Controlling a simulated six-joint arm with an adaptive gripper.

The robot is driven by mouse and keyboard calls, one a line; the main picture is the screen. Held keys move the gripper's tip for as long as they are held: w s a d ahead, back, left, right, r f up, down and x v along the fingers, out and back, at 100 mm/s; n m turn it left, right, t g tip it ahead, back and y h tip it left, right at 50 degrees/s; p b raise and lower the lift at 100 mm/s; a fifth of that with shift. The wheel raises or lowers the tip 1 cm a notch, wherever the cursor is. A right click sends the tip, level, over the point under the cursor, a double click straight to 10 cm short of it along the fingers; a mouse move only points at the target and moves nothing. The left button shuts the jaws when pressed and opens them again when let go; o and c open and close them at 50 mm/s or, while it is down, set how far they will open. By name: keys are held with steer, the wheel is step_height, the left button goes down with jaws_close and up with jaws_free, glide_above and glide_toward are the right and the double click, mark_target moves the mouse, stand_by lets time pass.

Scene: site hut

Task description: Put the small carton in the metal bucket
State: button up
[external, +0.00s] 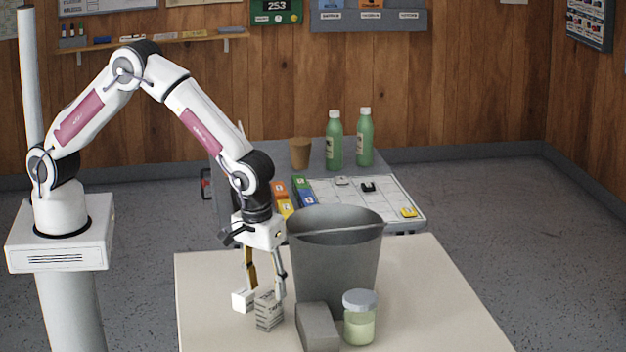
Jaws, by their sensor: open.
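A small grey-white carton (269,312) with dark print stands on the pale table, left of the metal bucket. My gripper (266,291) points down at it with its fingers apart; they reach to about the carton's top. I cannot tell from this one view whether they touch it or straddle it. The grey metal bucket (334,270) stands upright just right of my gripper, its mouth open upward and its handle lying across the rim. The bottom of the bucket's inside is hidden.
A small white block (242,300) shows left of the carton. A grey block (317,326) and a lidded jar (360,318) stand before the bucket. The table (440,300) is clear at right. Green bottles (334,142) and a brown cup (299,153) stand on a table behind.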

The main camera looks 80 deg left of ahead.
mark_target(269, 295)
steer(key=shift+w+f, duration=0.15)
steer(key=shift+f, duration=0.95)
steer(key=shift+w+f, duration=0.15)
steer(key=shift+f, duration=0.9)
steer(key=shift+c, duration=0.3)
steer(key=c, duration=1.1)
steer(key=shift+r, duration=0.15)
steer(key=shift+r, duration=4.9)
